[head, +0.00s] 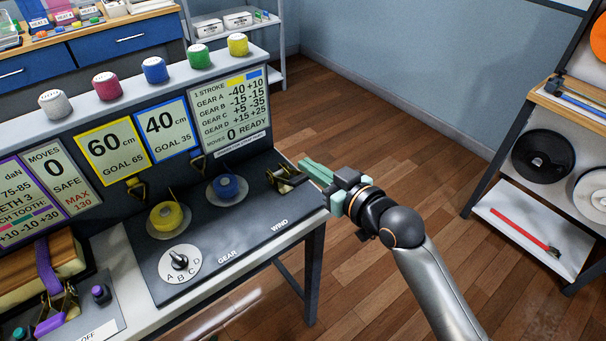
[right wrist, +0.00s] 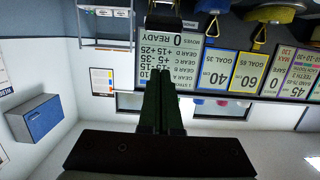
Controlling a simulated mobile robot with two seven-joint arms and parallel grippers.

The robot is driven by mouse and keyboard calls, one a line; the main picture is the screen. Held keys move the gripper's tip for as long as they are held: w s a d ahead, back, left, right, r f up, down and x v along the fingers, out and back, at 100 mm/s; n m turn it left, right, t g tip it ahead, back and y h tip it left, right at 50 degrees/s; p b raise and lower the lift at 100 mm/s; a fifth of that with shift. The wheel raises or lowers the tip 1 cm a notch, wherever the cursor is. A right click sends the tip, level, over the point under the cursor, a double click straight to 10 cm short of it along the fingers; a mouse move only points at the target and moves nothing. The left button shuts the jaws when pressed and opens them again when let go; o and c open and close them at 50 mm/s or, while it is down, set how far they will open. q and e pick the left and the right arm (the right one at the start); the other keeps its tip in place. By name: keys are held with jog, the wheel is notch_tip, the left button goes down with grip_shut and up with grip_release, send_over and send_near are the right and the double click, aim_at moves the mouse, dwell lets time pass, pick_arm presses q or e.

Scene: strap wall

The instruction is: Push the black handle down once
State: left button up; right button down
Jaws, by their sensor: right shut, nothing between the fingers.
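The black handle (head: 287,178), with brass-coloured parts, sits at the right end of the dark panel, above the word WIND. My right gripper (head: 306,166) is shut and empty. Its green fingers point left, at the panel's right edge, close beside the handle and slightly above it in the picture. I cannot tell whether they touch. In the right wrist view the shut fingers (right wrist: 161,100) point up toward a dark part at the top edge, which may be the handle. My left gripper is not in view.
The dark panel (head: 215,255) carries a yellow spool (head: 167,216), a blue spool (head: 227,187) and a gear dial (head: 180,263). Display boards (head: 230,114) stand behind it, one reading MOVES 0 READY. A shelf (head: 540,227) stands at right. The wooden floor between is clear.

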aim_at(303, 177)
jog(key=x, duration=0.4)
jog(key=shift+w+a, duration=0.2)
jog(key=shift+w, duration=0.05)
jog(key=shift+s+d+f, duration=0.2)
jog(key=shift+s+f, duration=0.05)
jog(key=shift+f, duration=0.35)
jog(key=shift+s+d+f, duration=0.2)
jog(key=shift+s+f, duration=0.05)
jog(key=shift+f, duration=0.35)
jog(key=shift+s+d+f, duration=0.2)
jog(key=shift+s+f, duration=0.05)
jog(key=shift+f, duration=0.35)
